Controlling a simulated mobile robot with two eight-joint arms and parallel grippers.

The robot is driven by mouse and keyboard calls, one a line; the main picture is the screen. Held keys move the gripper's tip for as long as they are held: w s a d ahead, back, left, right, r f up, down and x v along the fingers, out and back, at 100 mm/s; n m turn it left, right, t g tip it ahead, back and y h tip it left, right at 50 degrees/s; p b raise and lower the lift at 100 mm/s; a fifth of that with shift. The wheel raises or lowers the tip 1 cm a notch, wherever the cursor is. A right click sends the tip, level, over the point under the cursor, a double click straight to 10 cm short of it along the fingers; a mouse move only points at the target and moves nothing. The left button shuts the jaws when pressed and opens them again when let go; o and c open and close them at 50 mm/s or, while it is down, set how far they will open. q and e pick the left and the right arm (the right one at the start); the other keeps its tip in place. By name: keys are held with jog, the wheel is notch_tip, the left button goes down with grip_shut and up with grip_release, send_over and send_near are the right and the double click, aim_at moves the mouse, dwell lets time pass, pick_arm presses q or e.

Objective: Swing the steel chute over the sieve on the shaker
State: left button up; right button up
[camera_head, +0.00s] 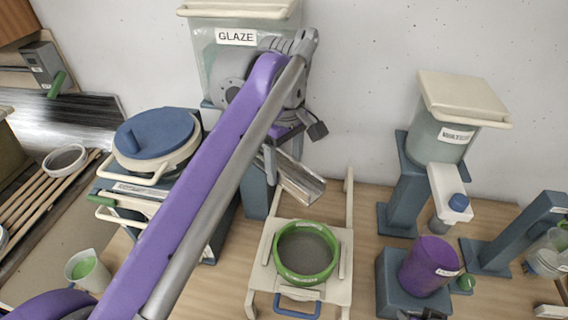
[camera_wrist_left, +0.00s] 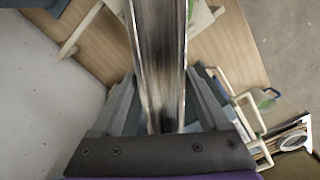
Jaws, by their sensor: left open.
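The steel chute (camera_head: 303,186) slopes down to the right below the glaze bucket. Its free end is over the rear of the cream shaker frame (camera_head: 262,262), behind the sieve rather than over its mesh. The sieve (camera_head: 305,279) has a green ring and grey mesh and sits on the shaker. My left gripper (camera_head: 273,160) is at the chute's upper part, partly hidden by my arm. In the left wrist view, my left gripper (camera_wrist_left: 160,108) is open, with one finger on each side of the chute (camera_wrist_left: 160,60). I cannot tell whether either finger touches it.
The GLAZE bucket (camera_head: 220,70) stands behind my arm. A blue-lidded tub (camera_head: 155,136) is at left. Another labelled bucket (camera_head: 440,130) on a blue stand and a purple cup (camera_head: 428,262) are at right. A cup with green contents (camera_head: 87,270) is at lower left.

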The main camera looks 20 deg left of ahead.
pick_arm(q)
jog(key=shift+o, duration=1)
pick_arm(e)
jog(key=shift+w, duration=0.1)
pick_arm(q)
jog(key=shift+r, duration=0.15)
notch_tip(320, 180, up, 10)
jog(key=p, duration=0.1)
jog(key=shift+r, duration=0.25)
pick_arm(e)
jog(key=shift+w+r, duration=0.3)
jog(key=shift+r, duration=0.2)
jog(key=shift+w+r, duration=0.3)
jog(key=shift+r, duration=0.2)
